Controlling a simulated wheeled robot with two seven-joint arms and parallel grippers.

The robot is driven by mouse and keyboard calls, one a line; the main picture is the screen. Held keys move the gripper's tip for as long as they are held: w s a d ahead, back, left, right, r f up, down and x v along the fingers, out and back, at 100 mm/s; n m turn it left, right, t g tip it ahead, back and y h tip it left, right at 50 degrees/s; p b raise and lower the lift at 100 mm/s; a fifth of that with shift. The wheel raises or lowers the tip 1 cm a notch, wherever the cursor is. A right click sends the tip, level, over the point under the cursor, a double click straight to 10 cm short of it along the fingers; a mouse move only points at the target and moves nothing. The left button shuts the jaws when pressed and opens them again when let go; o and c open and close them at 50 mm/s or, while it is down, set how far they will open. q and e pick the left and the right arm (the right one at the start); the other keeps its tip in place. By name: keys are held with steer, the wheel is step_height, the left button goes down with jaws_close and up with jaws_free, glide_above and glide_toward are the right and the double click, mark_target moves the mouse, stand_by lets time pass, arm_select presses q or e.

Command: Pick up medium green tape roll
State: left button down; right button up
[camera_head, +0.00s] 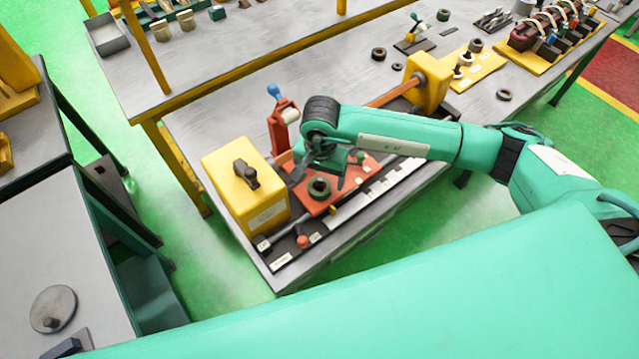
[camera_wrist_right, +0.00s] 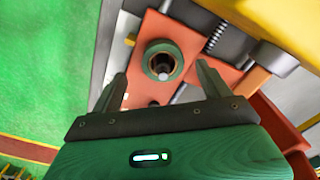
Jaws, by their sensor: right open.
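A dark green tape roll (camera_head: 311,189) lies on the orange plate (camera_head: 335,203) of the winding fixture. In the right wrist view the roll (camera_wrist_right: 147,61) shows as a green ring around a pale peg. My right gripper (camera_head: 320,177) is over the plate at the roll. Its two fingers are spread wide in the wrist view (camera_wrist_right: 162,74), with the ring framed between and just beyond their tips. Nothing is held, and I cannot tell the height gap. My left gripper is not in view.
A yellow block (camera_head: 243,190) stands left of the plate, and a red stand with a blue-tipped post (camera_head: 281,125) rises behind it. Another yellow block (camera_head: 430,82) is to the right.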

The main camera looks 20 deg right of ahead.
mark_target(320, 180)
steer(key=f, duration=0.1)
steer(key=f+p, duration=0.1)
steer(key=shift+w+f+p, duration=0.2)
steer(key=shift+f+p, duration=0.1)
steer(key=shift+f, duration=0.45)
steer(key=c, duration=1.1)
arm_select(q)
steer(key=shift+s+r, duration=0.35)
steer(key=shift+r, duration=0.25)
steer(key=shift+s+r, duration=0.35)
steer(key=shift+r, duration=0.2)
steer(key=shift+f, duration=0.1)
arm_select(e)
steer(key=shift+r, duration=0.2)
